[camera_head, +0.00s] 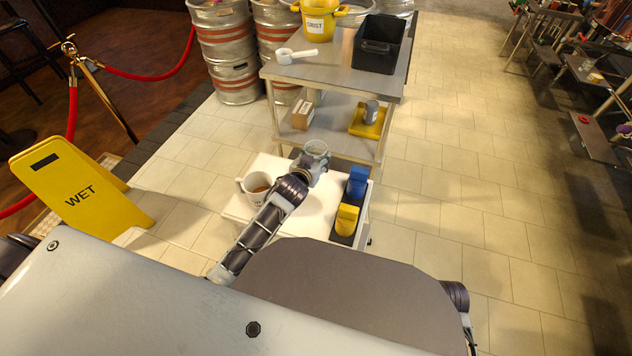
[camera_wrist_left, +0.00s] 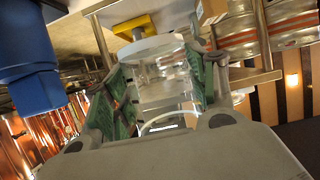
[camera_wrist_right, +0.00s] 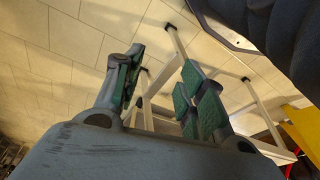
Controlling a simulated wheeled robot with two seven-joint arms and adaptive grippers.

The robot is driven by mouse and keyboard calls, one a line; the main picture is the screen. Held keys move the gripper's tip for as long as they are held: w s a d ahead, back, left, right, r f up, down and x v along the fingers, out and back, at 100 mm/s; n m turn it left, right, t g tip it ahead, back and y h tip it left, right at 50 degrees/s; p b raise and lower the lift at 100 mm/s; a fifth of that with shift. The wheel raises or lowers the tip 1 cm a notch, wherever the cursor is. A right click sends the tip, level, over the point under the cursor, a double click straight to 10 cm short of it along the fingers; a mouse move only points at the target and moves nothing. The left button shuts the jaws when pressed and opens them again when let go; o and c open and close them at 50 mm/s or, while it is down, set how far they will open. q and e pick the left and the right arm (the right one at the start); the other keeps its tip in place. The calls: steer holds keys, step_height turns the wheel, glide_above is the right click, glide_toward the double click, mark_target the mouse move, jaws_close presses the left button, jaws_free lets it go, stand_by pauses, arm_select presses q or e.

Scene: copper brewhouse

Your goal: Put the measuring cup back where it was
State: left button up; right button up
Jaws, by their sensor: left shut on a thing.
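The clear measuring cup (camera_head: 316,148) is held up over the far edge of the small white cart, beside the steel cart. My left gripper (camera_head: 308,164) is shut on it. In the left wrist view the clear cup (camera_wrist_left: 158,62) sits between the two green-padded fingers (camera_wrist_left: 160,90), with a pale curved handle below it. Its contents cannot be made out. My right gripper (camera_wrist_right: 155,88) shows in the right wrist view, with its fingers apart and nothing between them.
The white cart (camera_head: 236,208) bears a mug with brown contents (camera_head: 255,188), a blue item (camera_head: 357,182) and a yellow item (camera_head: 346,220). The steel cart (camera_head: 330,69) bears a white scoop (camera_head: 297,55), yellow pot (camera_head: 318,22) and black bin (camera_head: 379,44). A wet-floor sign (camera_head: 80,186) stands left.

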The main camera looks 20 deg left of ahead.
arm_select(q)
step_height(320, 180, down, 5)
steer(key=shift+f+b, duration=0.1)
steer(key=shift+b, duration=0.85)
steer(key=shift+f, duration=0.45)
arm_select(e)
steer(key=shift+w+a+r+t, duration=0.1)
steer(key=shift+a+r+t, duration=0.1)
steer(key=shift+r, duration=0.6)
steer(key=shift+w+a+r+t, duration=0.1)
steer(key=shift+a+r+t, duration=0.1)
steer(key=shift+r, duration=0.55)
arm_select(q)
steer(key=shift+f+b, duration=0.55)
steer(key=shift+f, duration=0.35)
steer(key=shift+f+b, duration=0.3)
steer(key=shift+f, duration=0.85)
arm_select(e)
steer(key=shift+s+r+y, duration=0.2)
steer(key=shift+r+y, duration=0.1)
steer(key=shift+r, duration=0.65)
